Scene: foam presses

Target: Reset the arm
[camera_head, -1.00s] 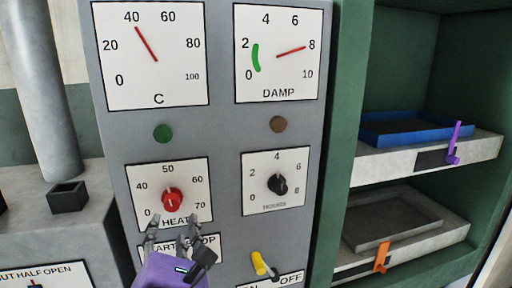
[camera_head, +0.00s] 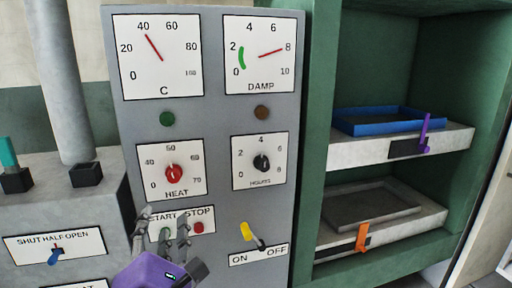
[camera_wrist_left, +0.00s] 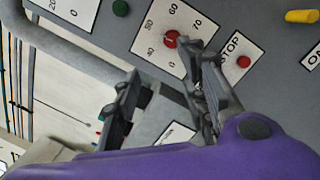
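My left gripper (camera_head: 162,234) is in front of the lower left of the grey control panel (camera_head: 220,110), over the START/STOP plate (camera_head: 207,215). Its fingers are spread with nothing between them. In the left wrist view the gripper (camera_wrist_left: 160,75) is also open and empty, with the red heat knob (camera_wrist_left: 171,39) beyond the fingers. The heat knob (camera_head: 173,173) sits above the gripper in the head view. The red stop button (camera_head: 198,227) is right of the fingers. The start button is mostly hidden by them. My right gripper is not in view.
A yellow-tipped ON/OFF switch (camera_head: 246,231) and a black hours knob (camera_head: 262,162) are on the panel. A green cabinet at right holds a blue tray (camera_head: 350,127) and a grey tray (camera_head: 345,211). A SHUT/HALF/OPEN lever (camera_head: 55,256) is on the left.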

